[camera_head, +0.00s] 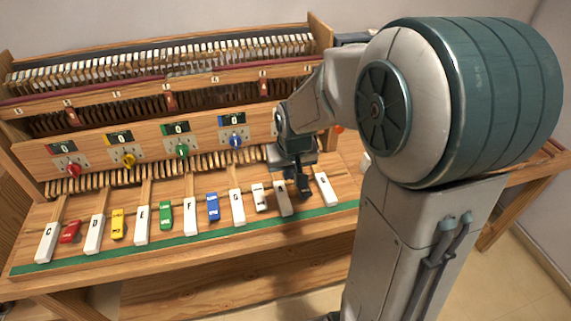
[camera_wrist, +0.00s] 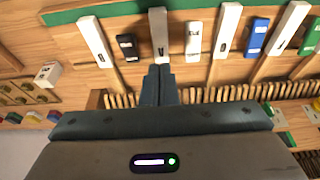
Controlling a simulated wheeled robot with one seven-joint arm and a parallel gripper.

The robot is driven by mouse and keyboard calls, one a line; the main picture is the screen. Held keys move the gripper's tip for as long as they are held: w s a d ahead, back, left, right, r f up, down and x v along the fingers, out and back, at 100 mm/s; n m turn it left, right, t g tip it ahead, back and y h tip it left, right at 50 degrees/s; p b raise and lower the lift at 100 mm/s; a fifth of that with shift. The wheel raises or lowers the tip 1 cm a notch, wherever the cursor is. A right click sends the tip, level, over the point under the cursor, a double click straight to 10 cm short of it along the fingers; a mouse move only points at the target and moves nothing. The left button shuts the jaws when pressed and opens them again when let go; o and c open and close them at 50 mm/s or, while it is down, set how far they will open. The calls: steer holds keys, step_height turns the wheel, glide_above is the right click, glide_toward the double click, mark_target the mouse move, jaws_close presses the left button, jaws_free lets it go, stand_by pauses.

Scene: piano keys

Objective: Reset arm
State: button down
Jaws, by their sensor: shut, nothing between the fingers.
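My gripper (camera_head: 291,176) is over the right part of the keyboard in the head view. In the wrist view its two fingers (camera_wrist: 158,68) lie side by side, shut, with nothing between them. The fingertips overlap the near end of a white key (camera_wrist: 158,36); I cannot tell whether they touch it. This key also shows in the head view (camera_head: 283,203). A black key (camera_wrist: 127,46) and the end white key (camera_wrist: 95,40) are beside it. My arm crosses the right side of the head view and hides part of the instrument.
Lettered white keys, a red key (camera_head: 70,231), a yellow key (camera_head: 118,223), a green key (camera_head: 165,214) and a blue key (camera_head: 213,206) run leftward. Behind stands a wooden panel with coloured knobs, including a blue knob (camera_head: 235,141), and small displays. A green strip (camera_head: 188,240) edges the front.

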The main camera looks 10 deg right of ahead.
steer(key=s+r, duration=0.4)
steer(key=s, duration=0.5)
steer(key=s+r, duration=0.4)
steer(key=s, duration=0.4)
steer(key=shift+s, duration=0.35)
steer(key=shift+d, duration=0.1)
